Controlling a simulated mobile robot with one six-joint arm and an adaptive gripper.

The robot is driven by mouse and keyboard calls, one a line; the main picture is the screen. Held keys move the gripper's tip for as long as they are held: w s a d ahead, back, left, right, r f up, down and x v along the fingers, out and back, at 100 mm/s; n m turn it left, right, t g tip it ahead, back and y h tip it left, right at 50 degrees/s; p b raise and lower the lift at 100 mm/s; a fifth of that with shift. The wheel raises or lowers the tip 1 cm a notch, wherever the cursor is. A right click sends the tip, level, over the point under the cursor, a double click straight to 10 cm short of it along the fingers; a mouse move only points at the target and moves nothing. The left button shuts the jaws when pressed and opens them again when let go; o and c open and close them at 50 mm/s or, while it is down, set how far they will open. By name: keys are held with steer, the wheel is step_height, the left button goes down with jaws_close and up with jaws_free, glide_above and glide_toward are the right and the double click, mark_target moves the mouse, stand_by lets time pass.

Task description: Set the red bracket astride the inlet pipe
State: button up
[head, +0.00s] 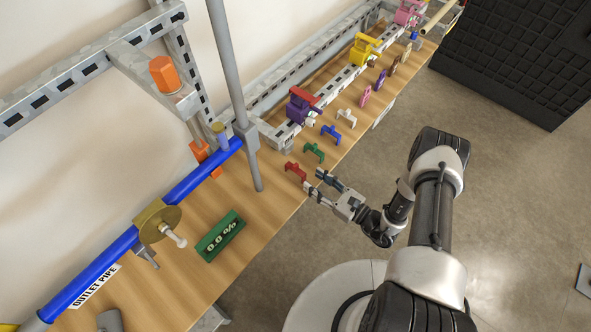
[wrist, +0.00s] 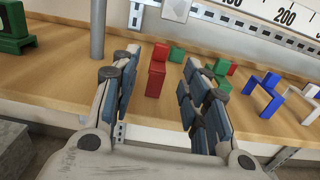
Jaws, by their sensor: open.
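The red bracket (head: 295,171) stands on the wooden bench near its front edge, nearest in a row of coloured brackets. My gripper (head: 314,182) is open and empty, just to the right of the red bracket with its fingers pointing at it. In the wrist view the red bracket (wrist: 157,73) shows upright between the two spread fingers of my gripper (wrist: 160,62), a little beyond them and apart from both. A blue pipe (head: 130,237) carries the label OUTLET PIPE beside it. I see no label naming an inlet pipe.
A green bracket (head: 314,153), a blue bracket (head: 332,133) and a white bracket (head: 346,117) stand behind the red one. A grey post (head: 233,85) rises left of it. A green readout (head: 220,236) lies on the bench.

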mark_target(297, 167)
steer(key=x, duration=0.3)
steer(key=b+x, duration=0.1)
steer(key=x, duration=0.3)
steer(key=shift+w+a+f, duration=0.1)
steer(key=shift+a+f, duration=0.05)
steer(key=shift+f, duration=0.1)
steer(key=c, duration=0.9)
steer(key=shift+r, duration=0.15)
steer(key=shift+w+r, duration=0.1)
steer(key=shift+r, duration=0.5)
step_height(297, 167, up, 2)
steer(key=shift+r+p, duration=0.1)
steer(key=shift+p, duration=0.5)
steer(key=p+v, duration=0.1)
steer(key=v, duration=1.7)
steer(key=shift+p, duration=0.3)
